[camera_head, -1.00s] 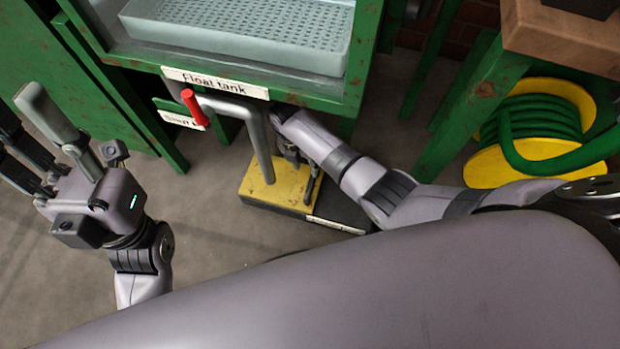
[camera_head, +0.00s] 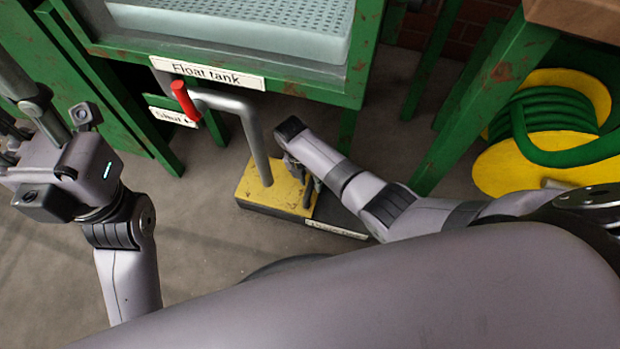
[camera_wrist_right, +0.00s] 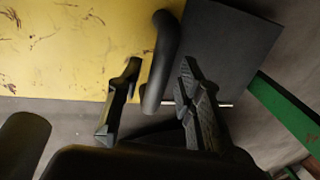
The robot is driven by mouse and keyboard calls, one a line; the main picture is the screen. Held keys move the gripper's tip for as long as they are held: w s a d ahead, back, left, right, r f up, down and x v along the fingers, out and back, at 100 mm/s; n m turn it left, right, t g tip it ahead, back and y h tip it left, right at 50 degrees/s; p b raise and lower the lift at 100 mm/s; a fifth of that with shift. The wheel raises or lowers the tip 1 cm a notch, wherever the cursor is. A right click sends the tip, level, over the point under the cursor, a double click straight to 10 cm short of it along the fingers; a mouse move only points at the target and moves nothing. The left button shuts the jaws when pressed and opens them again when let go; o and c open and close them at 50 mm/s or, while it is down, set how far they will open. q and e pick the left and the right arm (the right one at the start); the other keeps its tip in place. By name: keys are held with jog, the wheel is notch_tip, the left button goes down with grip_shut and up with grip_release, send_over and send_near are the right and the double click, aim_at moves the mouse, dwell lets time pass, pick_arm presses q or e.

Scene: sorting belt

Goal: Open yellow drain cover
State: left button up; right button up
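The yellow drain cover (camera_head: 247,187) lies on the floor below the float tank and fills the upper left of the right wrist view (camera_wrist_right: 70,50). A dark upright handle (camera_wrist_right: 164,45) rises near its right edge. My right gripper (camera_head: 310,188) points down at the cover's right side. In the right wrist view its fingers (camera_wrist_right: 158,88) are open, one on each side of the handle. A gap shows beside the handle, at least on the right. My left gripper (camera_head: 12,125) is at the left edge, away from the cover. Its fingertips are cut off.
A grey bent pipe (camera_head: 254,140) with a red-gripped lever (camera_head: 184,100) stands over the cover. The green tank frame (camera_head: 300,85) is close behind. A dark plate (camera_head: 345,220) adjoins the cover on the right. A yellow hose reel (camera_head: 510,165) stands further right. Floor to the left is clear.

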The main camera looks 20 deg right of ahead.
grip_shut()
dwell(0.6)
